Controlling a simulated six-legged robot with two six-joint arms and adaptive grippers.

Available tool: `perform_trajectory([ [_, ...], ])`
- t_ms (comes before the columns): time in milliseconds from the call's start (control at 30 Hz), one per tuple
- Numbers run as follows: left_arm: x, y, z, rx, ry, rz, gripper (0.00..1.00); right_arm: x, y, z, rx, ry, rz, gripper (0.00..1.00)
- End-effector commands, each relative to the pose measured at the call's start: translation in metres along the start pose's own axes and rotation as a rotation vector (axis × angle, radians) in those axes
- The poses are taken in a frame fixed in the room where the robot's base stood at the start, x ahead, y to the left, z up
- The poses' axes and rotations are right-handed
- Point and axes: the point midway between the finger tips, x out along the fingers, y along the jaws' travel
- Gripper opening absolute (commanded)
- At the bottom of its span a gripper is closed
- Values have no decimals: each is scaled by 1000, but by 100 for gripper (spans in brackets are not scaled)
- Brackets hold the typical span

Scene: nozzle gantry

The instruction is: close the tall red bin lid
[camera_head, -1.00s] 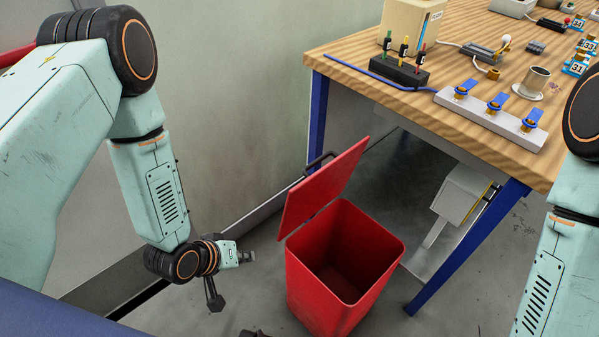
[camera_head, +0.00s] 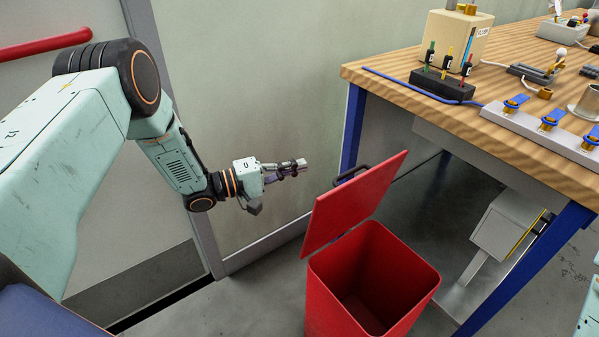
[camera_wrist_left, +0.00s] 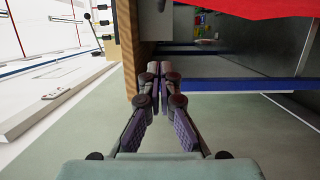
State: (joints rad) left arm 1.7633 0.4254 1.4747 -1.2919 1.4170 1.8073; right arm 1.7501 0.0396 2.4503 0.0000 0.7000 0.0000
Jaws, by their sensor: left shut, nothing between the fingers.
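The tall red bin (camera_head: 330,295) stands on the floor beside the workbench. Its red lid (camera_head: 354,203) is open, tilted up steeply from the bin's far left edge, with a dark handle (camera_head: 352,174) near its upper edge. My left gripper (camera_head: 303,165) is shut and empty. In the head view it shows up and left of the lid, apart from it in the picture. In the left wrist view its fingertips (camera_wrist_left: 160,68) are together, and part of the red lid (camera_wrist_left: 245,8) shows at the top right. My right gripper is not in view.
The wooden workbench (camera_head: 395,86) with blue legs stands right of the bin. It carries a beige box (camera_head: 452,38), a black block with coloured plugs (camera_head: 442,85) and a strip with blue clamps (camera_head: 540,125). A grey wall stands behind. Floor left of the bin is clear.

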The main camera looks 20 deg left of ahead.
Motion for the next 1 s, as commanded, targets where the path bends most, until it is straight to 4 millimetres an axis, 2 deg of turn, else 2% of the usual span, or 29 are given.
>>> perform_trajectory([
  [33,11,-3,1,4,-6,-1,0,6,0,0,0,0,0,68],
  [367,73,-3,1,4,-5,0,0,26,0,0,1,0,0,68],
  [633,79,-1,32,1,-1,-1,0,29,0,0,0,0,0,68],
  [1000,80,-1,39,2,0,-1,0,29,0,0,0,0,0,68],
])
